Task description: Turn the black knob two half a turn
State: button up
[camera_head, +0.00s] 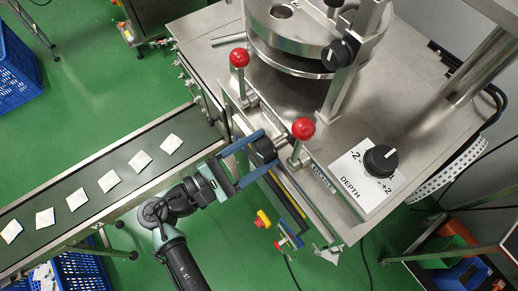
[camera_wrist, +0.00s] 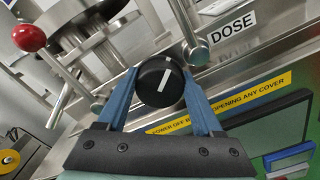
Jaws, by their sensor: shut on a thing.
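A black knob (camera_head: 263,149) with a white pointer line sits on the front face of the steel machine, beside a DOSE label (camera_wrist: 232,27). The knob also shows in the wrist view (camera_wrist: 160,84), its white line tilted slightly right of upright. My gripper (camera_head: 268,149) has its blue fingers shut on this knob, one on each side. The fingers also show in the wrist view (camera_wrist: 161,78). A second black knob (camera_head: 381,160) stands on the white DEPTH plate (camera_head: 350,187), and a third (camera_head: 338,54) is on the upright bracket.
Red-balled levers (camera_head: 302,128) (camera_head: 239,58) stand close to my gripper. A conveyor (camera_head: 97,168) carrying several white teabags runs along the left. A yellow-and-red switch (camera_head: 262,219) and a screen (camera_wrist: 278,128) are on the machine's front.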

jog(key=m+b, duration=0.1)
jog(key=m, duration=0.2)
jog(key=shift+f+m+b, duration=0.2)
jog(key=shift+m+b, duration=0.2)
jog(key=shift+s+m+b, duration=0.1)
jog(key=shift+m+b, duration=0.75)
jog(key=shift+m, duration=0.65)
jog(key=o, duration=1.4)
jog(key=shift+c, duration=0.2)
jog(key=b+v, duration=0.3)
jog(key=v, duration=1)
